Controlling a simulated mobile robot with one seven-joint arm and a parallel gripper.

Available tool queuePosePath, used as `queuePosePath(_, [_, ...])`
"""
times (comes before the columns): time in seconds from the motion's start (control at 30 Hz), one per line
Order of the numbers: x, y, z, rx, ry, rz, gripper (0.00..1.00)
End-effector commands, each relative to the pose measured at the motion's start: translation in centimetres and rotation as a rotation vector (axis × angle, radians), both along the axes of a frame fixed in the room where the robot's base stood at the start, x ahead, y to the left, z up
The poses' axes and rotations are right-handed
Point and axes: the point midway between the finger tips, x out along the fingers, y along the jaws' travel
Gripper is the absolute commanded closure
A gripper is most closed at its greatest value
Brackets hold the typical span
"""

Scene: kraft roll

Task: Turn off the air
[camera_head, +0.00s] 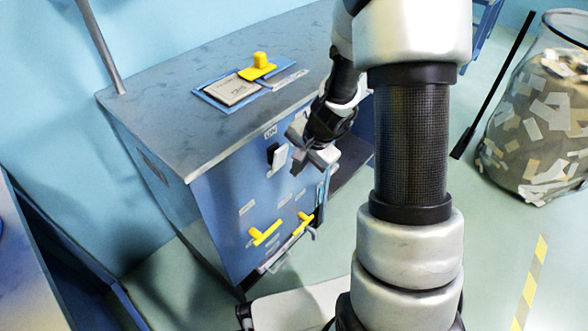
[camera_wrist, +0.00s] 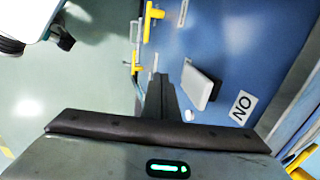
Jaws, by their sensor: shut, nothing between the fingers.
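Two yellow handles, one on the left (camera_head: 265,234) and one on the right (camera_head: 304,222), sit low on the front of a blue cabinet. Small labels beside them are too small to read, so I cannot tell which one is for air. My gripper (camera_head: 300,162) is shut and empty in front of the cabinet, close to the switch and above the handles. In the wrist view my fingers (camera_wrist: 160,85) point toward the yellow handles (camera_wrist: 149,24); contact cannot be told.
The cabinet's grey top (camera_head: 180,120) carries a blue-framed plate (camera_head: 232,90) and a yellow knobbed piece (camera_head: 259,68). A metal rail (camera_head: 285,253) runs below the handles. A clear bin of paper scraps (camera_head: 540,120) stands at right. The green floor between is mostly free.

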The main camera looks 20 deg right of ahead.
Motion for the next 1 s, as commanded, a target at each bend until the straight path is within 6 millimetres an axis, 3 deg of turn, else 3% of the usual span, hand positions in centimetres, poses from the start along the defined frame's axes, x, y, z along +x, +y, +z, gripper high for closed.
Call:
queuePosePath(0.03, [-0.7, -0.6, 1.9, -0.001, -0.004, -0.003, 1.0])
queuePosePath(0.1, [-1.7, -1.3, 3.2, -0.001, -0.006, -0.004, 1.0])
queuePosePath(0.4, [-4.6, -3.1, 7.1, -0.001, -0.002, -0.002, 1.0])
queuePosePath(1.0, [-5.2, -3.4, 7.7, 0.0, 0.0, 0.0, 1.0])
